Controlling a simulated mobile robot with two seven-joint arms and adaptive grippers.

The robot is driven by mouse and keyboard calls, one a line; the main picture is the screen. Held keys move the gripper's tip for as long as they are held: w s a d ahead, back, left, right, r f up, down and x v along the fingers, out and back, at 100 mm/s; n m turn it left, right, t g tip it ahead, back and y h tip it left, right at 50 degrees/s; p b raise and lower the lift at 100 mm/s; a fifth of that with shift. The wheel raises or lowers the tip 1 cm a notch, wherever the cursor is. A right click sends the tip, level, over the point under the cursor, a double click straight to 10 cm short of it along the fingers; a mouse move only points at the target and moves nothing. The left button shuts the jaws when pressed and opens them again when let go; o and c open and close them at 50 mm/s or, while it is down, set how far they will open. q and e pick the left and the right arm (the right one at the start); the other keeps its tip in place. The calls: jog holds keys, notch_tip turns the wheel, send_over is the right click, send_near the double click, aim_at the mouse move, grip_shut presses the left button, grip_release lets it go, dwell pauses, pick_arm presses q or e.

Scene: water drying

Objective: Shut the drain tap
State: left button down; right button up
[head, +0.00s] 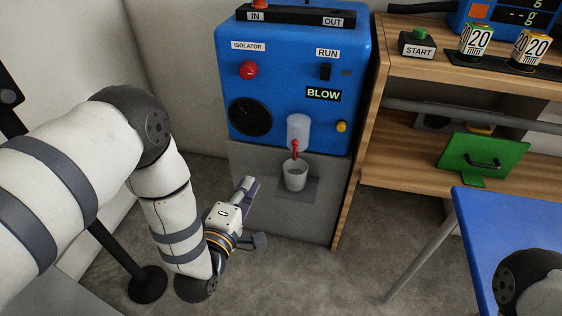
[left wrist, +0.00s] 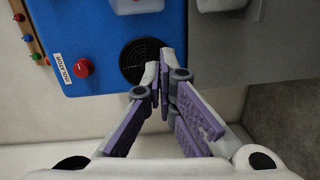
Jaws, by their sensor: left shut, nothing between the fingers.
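The drain tap (head: 295,149) is a small red piece under the clear bowl (head: 298,129) on the front of the blue machine. Its red part hangs roughly vertical in the head view. A grey cup (head: 295,176) stands right below it. My left gripper (head: 247,187) is shut and empty, to the left of the cup and lower than the tap, apart from both. In the left wrist view the purple-padded fingers (left wrist: 164,66) come together at their tips. The tap itself cannot be made out there. My right gripper is not in view.
The blue machine (head: 290,60) has a red isolator knob (head: 249,69), a black run switch (head: 325,72) and a round black grille (head: 250,117). A wooden shelf unit (head: 400,150) stands close on the right. A blue table (head: 500,215) is at lower right. Floor between is clear.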

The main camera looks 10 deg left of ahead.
aim_at(295, 151)
pick_arm(q)
jog(key=shift+w+r+n+t, duration=0.4)
jog(key=shift+w+r+t, duration=0.15)
jog(key=shift+r, duration=0.3)
jog(key=shift+w, duration=0.1)
jog(key=w+d+b, duration=0.2)
jog(key=w+d, duration=0.2)
jog(key=w, duration=0.6)
jog(key=shift+w+d, duration=0.2)
jog(key=shift+w, duration=0.1)
jog(key=shift+a, duration=0.1)
